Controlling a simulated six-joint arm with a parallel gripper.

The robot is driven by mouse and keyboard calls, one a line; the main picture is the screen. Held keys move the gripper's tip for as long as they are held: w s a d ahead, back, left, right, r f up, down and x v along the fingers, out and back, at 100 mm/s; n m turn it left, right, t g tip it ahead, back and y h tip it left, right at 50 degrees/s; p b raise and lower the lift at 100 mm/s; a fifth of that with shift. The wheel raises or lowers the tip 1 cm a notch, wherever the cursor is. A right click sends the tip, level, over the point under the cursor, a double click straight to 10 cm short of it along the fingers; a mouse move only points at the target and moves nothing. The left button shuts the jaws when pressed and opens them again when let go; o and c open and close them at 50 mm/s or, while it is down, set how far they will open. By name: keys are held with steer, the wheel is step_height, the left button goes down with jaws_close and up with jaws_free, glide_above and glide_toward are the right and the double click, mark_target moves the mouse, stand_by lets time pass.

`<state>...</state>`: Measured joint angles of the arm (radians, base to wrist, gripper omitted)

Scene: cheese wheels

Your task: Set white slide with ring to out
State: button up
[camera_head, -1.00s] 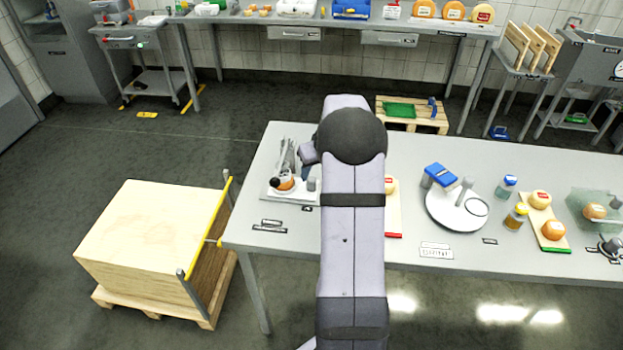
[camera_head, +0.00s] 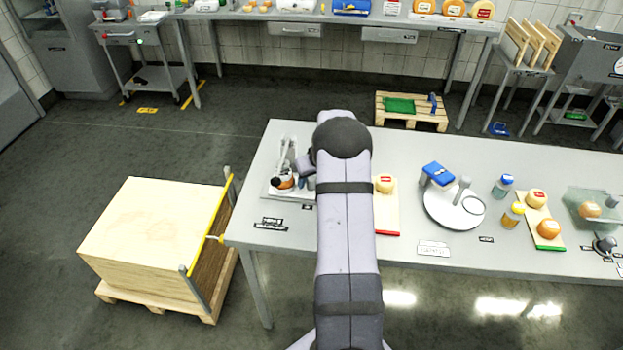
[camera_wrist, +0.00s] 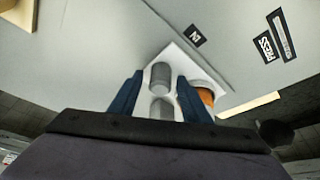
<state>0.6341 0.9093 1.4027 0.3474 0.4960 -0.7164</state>
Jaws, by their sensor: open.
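At the left of the table in the head view is a small station with a pale base plate (camera_head: 270,191), grey posts and an orange wheel (camera_head: 285,182). In the wrist view the white plate (camera_wrist: 176,58) carries two grey cylinders (camera_wrist: 160,76) and the orange wheel (camera_wrist: 206,97). My gripper (camera_wrist: 159,74) is open, its two blue fingers on either side of the cylinders; I cannot tell if they touch. My arm hides part of the station in the head view. I cannot make out for certain a white slide with a ring.
Black labels, one reading PRESS (camera_wrist: 265,46), lie on the table by the station. Right of my arm stand a red-edged board (camera_head: 385,220) with a cheese, a white round plate (camera_head: 440,208) with a ring, and jars (camera_head: 502,187). A wooden crate (camera_head: 140,225) stands left of the table.

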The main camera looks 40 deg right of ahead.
jaws_close()
steer(key=s+d+b, duration=0.6)
steer(key=s+d, duration=0.1)
steer(key=d, duration=0.1)
steer(key=shift+s+b, duration=0.35)
steer(key=shift+s, duration=0.15)
steer(key=shift+d, duration=0.1)
jaws_free()
steer(key=shift+s+r, duration=0.1)
steer(key=b+v, duration=0.2)
steer(key=v, duration=0.5)
steer(key=shift+r, duration=0.1)
